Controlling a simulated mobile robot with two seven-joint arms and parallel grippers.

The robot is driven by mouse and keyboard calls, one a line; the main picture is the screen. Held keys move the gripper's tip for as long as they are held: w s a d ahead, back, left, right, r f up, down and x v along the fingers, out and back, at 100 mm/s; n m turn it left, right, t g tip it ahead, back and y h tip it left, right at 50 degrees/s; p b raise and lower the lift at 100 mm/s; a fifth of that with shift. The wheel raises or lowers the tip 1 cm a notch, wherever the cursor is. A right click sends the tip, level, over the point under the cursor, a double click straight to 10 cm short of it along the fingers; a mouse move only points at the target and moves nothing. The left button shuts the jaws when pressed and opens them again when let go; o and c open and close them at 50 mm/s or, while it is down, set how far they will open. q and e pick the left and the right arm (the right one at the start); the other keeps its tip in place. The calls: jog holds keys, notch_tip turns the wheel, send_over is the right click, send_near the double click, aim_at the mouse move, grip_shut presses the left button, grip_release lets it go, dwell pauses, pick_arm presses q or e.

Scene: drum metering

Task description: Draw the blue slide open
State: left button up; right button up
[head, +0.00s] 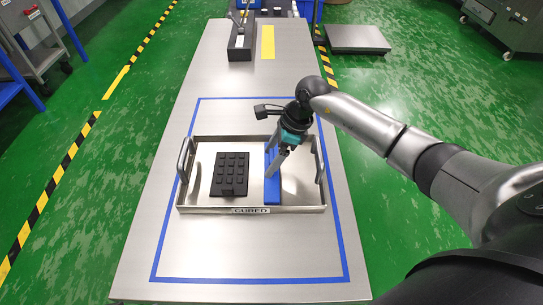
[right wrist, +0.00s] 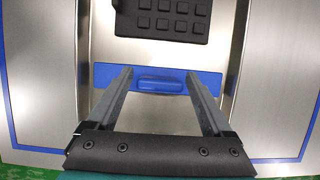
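The blue slide (head: 272,190) is a narrow blue strip inside a metal tray (head: 200,211), right of a black block. In the right wrist view the slide (right wrist: 103,76) lies across the picture, with a raised blue handle (right wrist: 160,85) at its middle. My right gripper (head: 275,168) is over the slide, pointing down. In the right wrist view its fingers (right wrist: 158,76) are wide apart, one at each end of the handle, with nothing gripped. I cannot tell whether they touch the slide. My left gripper is not in view.
The black block (head: 230,174) with several raised squares is in the tray, whose front label reads CURED. Upright handles stand at the tray's left (head: 184,160) and right ends. A blue outline (head: 160,240) surrounds the tray. A dark box (head: 240,42) stands at the table's far end.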

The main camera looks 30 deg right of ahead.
grip_shut()
dwell(0.5)
